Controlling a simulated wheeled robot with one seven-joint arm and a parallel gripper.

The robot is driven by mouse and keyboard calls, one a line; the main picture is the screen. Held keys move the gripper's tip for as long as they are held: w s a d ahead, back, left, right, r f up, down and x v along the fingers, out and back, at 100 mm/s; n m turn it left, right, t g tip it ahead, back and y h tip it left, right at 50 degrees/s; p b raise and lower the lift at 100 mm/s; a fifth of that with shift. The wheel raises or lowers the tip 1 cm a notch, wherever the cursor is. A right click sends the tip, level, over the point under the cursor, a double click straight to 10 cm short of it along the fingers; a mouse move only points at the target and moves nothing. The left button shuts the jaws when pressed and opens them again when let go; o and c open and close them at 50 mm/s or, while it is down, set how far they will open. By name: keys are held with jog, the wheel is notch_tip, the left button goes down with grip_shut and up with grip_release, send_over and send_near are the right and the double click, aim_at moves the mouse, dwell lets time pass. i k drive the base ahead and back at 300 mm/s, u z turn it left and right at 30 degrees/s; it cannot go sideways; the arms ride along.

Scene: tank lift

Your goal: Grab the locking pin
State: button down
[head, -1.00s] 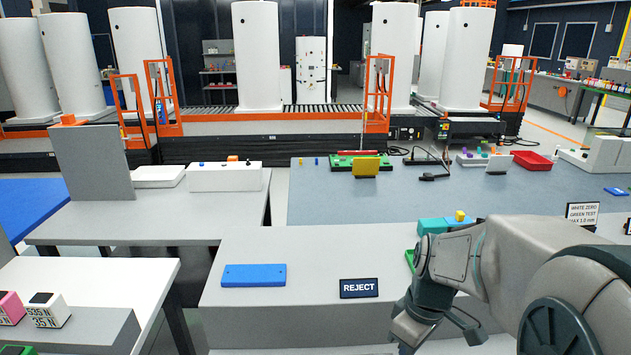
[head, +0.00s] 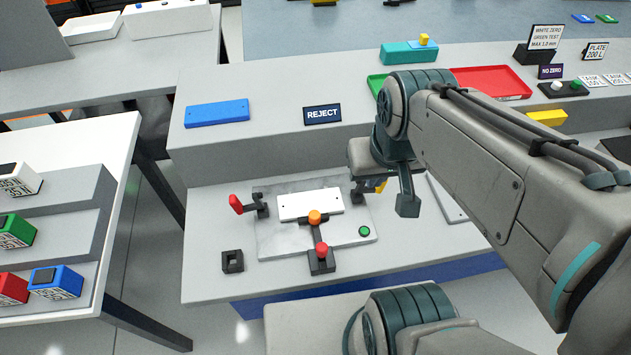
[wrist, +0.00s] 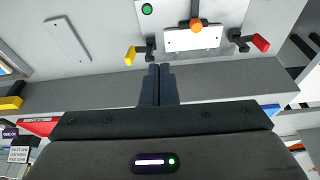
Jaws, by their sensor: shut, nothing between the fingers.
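A fixture plate (head: 270,238) lies on the near bench and carries a white plate (head: 310,204). An orange knob (head: 314,217) stands at the white plate's near edge, with a red knob (head: 321,249) on a black block in front. I cannot tell for certain which part is the locking pin. A red handle (head: 237,204) is at the left and a yellow handle (head: 381,186), partly hidden by my arm, at the right. In the wrist view, my gripper (wrist: 158,68) is shut and empty, between the yellow handle (wrist: 130,55) and the orange knob (wrist: 196,25), touching neither visibly.
A green button (head: 364,231) is on the fixture plate. A black square socket (head: 232,261) stands left of it. Behind are a raised ledge with a REJECT sign (head: 322,114), a blue plate (head: 217,113) and a red tray (head: 490,84). Coloured cubes stand on the left shelves.

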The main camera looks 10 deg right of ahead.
aim_at(321, 247)
jog(key=z, duration=0.5)
jog(key=k, duration=1.05)
jog(key=u, duration=0.35)
jog(key=i, duration=0.5)
jog(key=u, duration=0.2)
